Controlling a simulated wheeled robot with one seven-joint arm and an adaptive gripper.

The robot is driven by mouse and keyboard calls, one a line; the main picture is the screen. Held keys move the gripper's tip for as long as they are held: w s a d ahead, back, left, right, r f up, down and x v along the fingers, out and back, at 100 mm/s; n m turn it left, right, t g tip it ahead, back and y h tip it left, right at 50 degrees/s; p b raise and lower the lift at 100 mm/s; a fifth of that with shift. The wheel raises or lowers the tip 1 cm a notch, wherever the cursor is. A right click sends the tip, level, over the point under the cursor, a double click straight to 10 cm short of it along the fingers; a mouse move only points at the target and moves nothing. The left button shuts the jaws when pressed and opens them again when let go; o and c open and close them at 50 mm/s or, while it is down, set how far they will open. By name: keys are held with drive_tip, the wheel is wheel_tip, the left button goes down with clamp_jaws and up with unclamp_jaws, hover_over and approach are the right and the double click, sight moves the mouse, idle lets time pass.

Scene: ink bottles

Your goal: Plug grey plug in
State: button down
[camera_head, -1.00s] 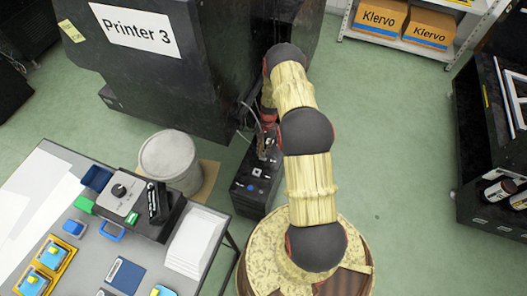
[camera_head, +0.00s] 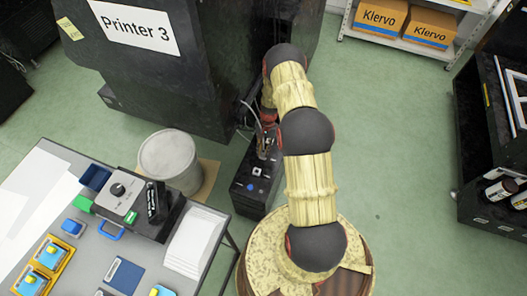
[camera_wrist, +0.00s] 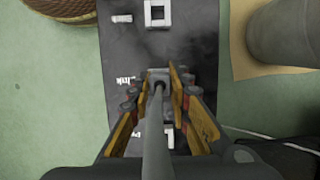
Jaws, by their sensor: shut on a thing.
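My gripper (camera_wrist: 160,84) is shut on the grey plug (camera_wrist: 159,75), whose thick grey cable (camera_wrist: 156,135) runs back toward the wrist camera. A dark box (camera_wrist: 122,52) with white lettering lies beneath the gripper. One white-framed square socket (camera_wrist: 157,13) shows on the box beyond the plug. Another white-edged socket (camera_wrist: 168,136) is partly hidden behind the cable and right finger. I cannot tell whether the plug touches the box. In the head view, the box (camera_head: 240,201) stands on the floor, and my gripper (camera_head: 265,150) is over its far part, mostly hidden by my arm.
A large dark printer (camera_head: 165,80) stands behind and left of the box. A pale drum (camera_head: 168,158) stands left of it, and also at the wrist view's upper right (camera_wrist: 283,30). A grey worktable (camera_head: 195,276) is at lower left.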

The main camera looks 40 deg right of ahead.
drive_tip(key=c, duration=1.6)
unclamp_jaws()
drive_tip(key=shift+o, duration=0.7)
drive_tip(key=o, duration=0.4)
drive_tip(key=shift+r, duration=0.1)
drive_tip(key=shift+r+p, duration=2.4)
drive_tip(key=shift+r, duration=1.55)
